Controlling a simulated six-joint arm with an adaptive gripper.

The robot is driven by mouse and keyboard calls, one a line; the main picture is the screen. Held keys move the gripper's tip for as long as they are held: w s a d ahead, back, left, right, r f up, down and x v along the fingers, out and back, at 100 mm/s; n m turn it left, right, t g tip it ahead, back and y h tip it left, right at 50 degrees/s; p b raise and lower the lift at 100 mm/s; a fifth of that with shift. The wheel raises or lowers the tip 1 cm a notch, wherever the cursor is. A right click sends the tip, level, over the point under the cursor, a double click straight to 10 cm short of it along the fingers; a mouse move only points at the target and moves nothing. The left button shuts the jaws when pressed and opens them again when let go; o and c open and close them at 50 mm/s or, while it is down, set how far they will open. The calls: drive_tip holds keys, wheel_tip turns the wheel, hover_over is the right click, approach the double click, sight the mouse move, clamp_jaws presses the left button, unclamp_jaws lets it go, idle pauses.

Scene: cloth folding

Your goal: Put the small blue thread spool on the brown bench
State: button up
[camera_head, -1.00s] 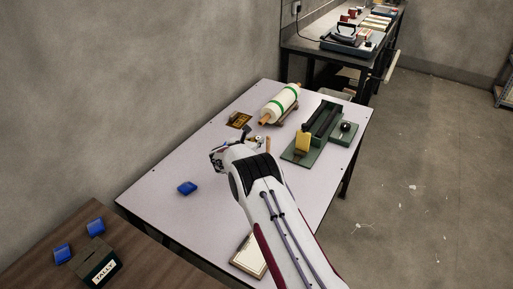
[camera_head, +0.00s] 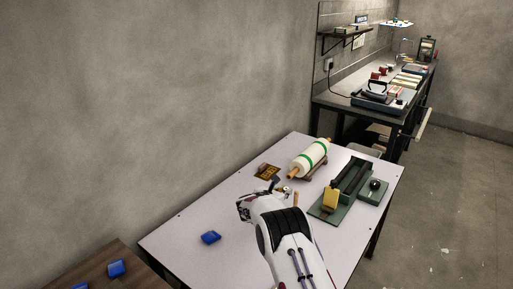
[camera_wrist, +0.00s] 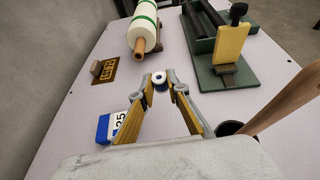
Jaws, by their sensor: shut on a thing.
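My gripper (camera_wrist: 160,82) is shut on the small spool (camera_wrist: 160,76) in the wrist view. The spool looks white with a dark blue ring, and sits between the fingertips. In the head view my gripper (camera_head: 245,209) is over the pale table (camera_head: 185,222), left of the green device; the spool cannot be made out there. The brown bench (camera_head: 88,268) shows only in part at the lower left of the head view, beyond the pale table's left end. Two blue blocks (camera_head: 117,268) are on it, one cut off by the frame's bottom edge.
A blue block (camera_head: 210,237) lies on the pale table left of my gripper, and shows numbered in the wrist view (camera_wrist: 103,128). A green-banded roll (camera_head: 309,158), a brown plate (camera_head: 267,171) and a green device (camera_head: 345,187) stand farther back. A wooden handle (camera_wrist: 288,97) is close on the right.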

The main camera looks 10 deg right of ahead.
drive_tip(key=shift+a, duration=0.1)
drive_tip(key=s+a+m+g+h, duration=0.1)
drive_tip(key=s+a, duration=0.3)
drive_tip(key=s, duration=0.4)
drive_tip(key=s+a, duration=0.4)
drive_tip(key=s, duration=0.4)
drive_tip(key=s+r, duration=0.2)
drive_tip(key=s, duration=0.8)
drive_tip(key=s+d+r+m+h, duration=0.1)
drive_tip(key=s+r, duration=0.2)
drive_tip(key=s, duration=0.8)
drive_tip(key=shift+s+r+g, duration=0.15)
drive_tip(key=shift+s+g, duration=0.15)
drive_tip(key=shift+g, duration=0.1)
drive_tip(key=shift+w, duration=0.1)
